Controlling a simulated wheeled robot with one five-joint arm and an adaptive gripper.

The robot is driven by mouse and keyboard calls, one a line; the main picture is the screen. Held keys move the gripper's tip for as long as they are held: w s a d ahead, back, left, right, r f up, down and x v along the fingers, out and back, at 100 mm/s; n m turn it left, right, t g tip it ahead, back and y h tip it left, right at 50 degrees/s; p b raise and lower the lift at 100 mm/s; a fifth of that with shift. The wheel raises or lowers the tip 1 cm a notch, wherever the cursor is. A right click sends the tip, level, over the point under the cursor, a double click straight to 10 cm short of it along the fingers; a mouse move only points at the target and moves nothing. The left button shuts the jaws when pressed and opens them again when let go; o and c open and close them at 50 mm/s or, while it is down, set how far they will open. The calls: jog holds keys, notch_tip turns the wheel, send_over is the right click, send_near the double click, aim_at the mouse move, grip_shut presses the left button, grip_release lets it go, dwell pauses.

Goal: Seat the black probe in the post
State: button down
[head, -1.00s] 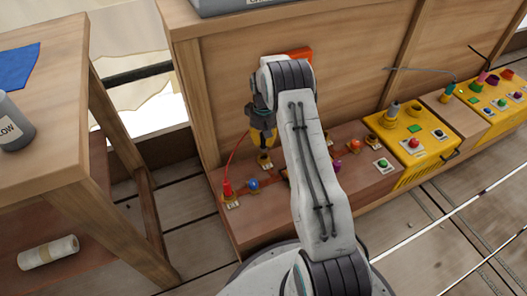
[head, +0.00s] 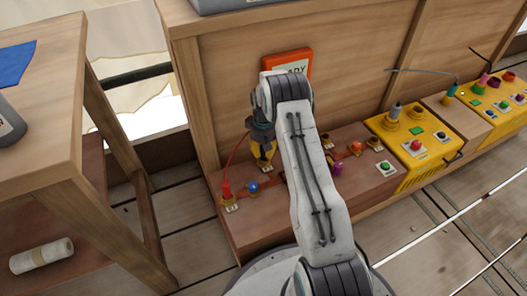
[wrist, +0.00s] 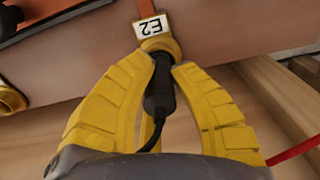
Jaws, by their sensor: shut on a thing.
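My gripper (wrist: 160,85) has yellow fingers closed around the black probe (wrist: 159,95), with its cable running back toward the palm in the wrist view. The probe's front end is at the brass post (wrist: 160,44) beside the label E2 (wrist: 151,26). It appears to meet the post's mouth, but I cannot tell how deep it sits. In the head view my gripper (head: 263,154) points down at the back left of the wooden bench, and its fingers hide most of the probe and post.
A red plug (head: 226,189) with a red lead stands in a post at the bench's front left. A blue knob (head: 253,187) is close to my gripper. An orange sign (head: 288,62) is on the panel behind my arm. Yellow boxes (head: 416,133) stand to the right.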

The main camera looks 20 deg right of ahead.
jog(key=c, duration=1.2)
grip_release()
notch_tip(320, 180, up, 12)
jog(key=p, duration=0.5)
jog(key=shift+w+r, duration=0.1)
jog(key=shift+r, duration=0.1)
jog(key=s+a+r+t, duration=0.1)
jog(key=s+a+r, duration=0.4)
jog(key=r, duration=0.4)
jog(key=s+a+r, duration=0.2)
jog(key=s+r, duration=0.6)
jog(key=shift+t, duration=0.7)
jog(key=shift+s+a+r, duration=0.5)
jog(key=shift+s+a, duration=0.25)
jog(key=shift+s, duration=2.6)
jog(key=shift+s+a+r, duration=0.45)
jog(key=shift+s+a, duration=0.3)
jog(key=shift+s, duration=2.6)
jog(key=shift+s+a+r, duration=0.5)
jog(key=shift+s+a, duration=0.25)
jog(key=shift+s, duration=2.6)
